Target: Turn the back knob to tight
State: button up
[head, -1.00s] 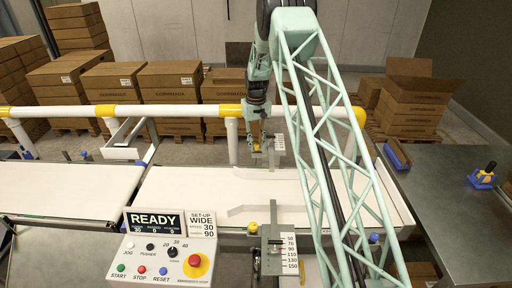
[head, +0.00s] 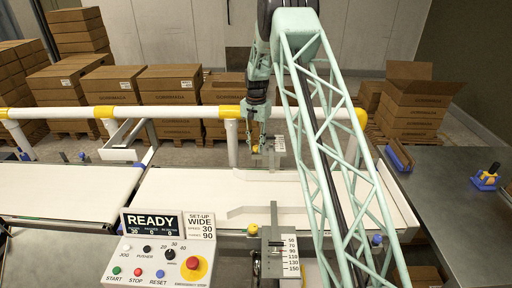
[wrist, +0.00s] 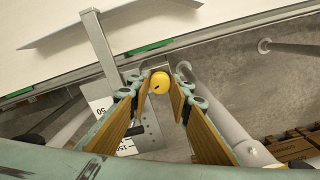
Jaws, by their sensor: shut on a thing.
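The back knob is a round yellow knob (wrist: 160,82) on the bracket of the back guide rail, at the far side of the belt. It lies between the orange-padded fingertips of my gripper (wrist: 161,87) in the wrist view, and the gripper is shut on it. In the head view my gripper (head: 255,142) points down at the back bracket, and the knob is mostly hidden by the fingers. A scale plate (wrist: 128,140) with numbers stands beside the knob. The knob's tight or loose marking cannot be read.
A front yellow knob (head: 252,229) sits beside the front scale plate (head: 281,254). The control panel (head: 157,262) reads READY, set-up WIDE, 30 and 90. The white belt (head: 190,190) is empty. A white and yellow rail (head: 180,112) runs close behind the gripper.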

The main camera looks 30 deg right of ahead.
aim_at(256, 146)
jog(key=shift+m+b, duration=0.35)
jog(key=shift+m, duration=1.65)
jog(key=o, duration=0.9)
jog(key=shift+r, duration=0.15)
jog(key=shift+r, duration=5.85)
